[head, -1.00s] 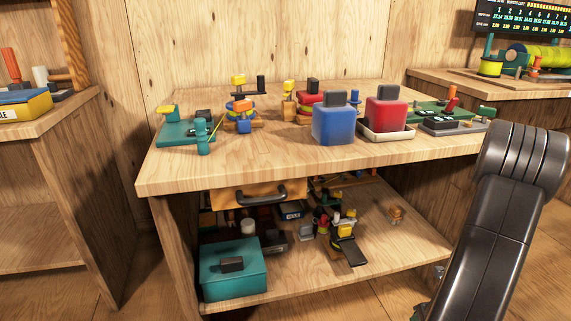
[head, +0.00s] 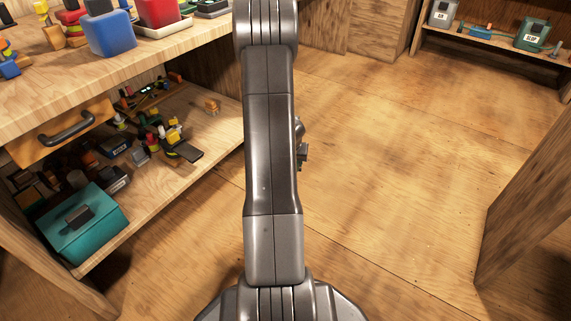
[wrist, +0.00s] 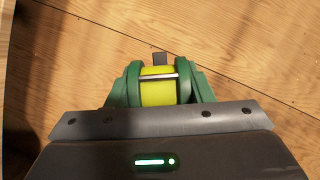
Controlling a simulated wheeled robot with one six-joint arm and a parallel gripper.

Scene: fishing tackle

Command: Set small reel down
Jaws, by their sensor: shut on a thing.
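In the wrist view, my gripper (wrist: 158,72) is shut on the small reel (wrist: 157,92). The reel shows a yellow-green spool with a thin pale bar across it and a dark tab at its far end. Rounded green parts flank the spool on both sides; I cannot clearly tell reel frame from fingers there. The wooden floor shows behind the reel, with no surface seen touching it.
A workbench (head: 190,58) with a blue block (head: 109,36) and red block (head: 161,12) stands at left. Its lower shelf (head: 190,150) holds a teal box (head: 82,228) and tackle. A low shelf (head: 480,48) with boxes stands at far right. The floor (head: 400,170) between is clear.

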